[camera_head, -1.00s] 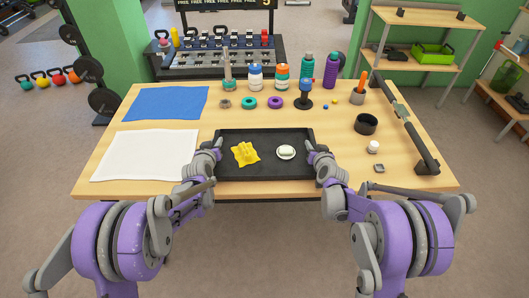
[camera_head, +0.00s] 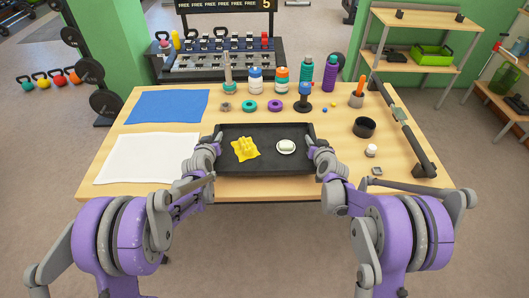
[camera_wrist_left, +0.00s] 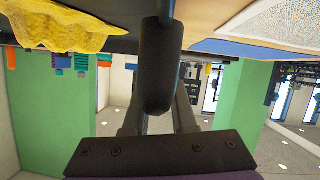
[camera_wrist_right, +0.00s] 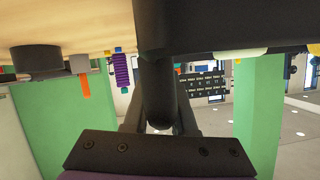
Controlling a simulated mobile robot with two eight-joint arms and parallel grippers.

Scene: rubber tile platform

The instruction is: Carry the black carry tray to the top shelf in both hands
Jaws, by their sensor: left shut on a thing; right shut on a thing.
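The black carry tray (camera_head: 265,165) is level in front of me, over the front edge of the table in the head view. A yellow cloth (camera_head: 245,149) lies on its left part and a white bar on a small round dish (camera_head: 286,147) on its right part. My left gripper (camera_head: 216,142) is shut on the tray's left end, my right gripper (camera_head: 309,143) on its right end. Dark grips fill the middle of both wrist views. The wooden top shelf (camera_head: 425,19) of a rack stands at the back right, with small dark pieces on it.
A green crate (camera_head: 432,54) sits on the rack's lower shelf.

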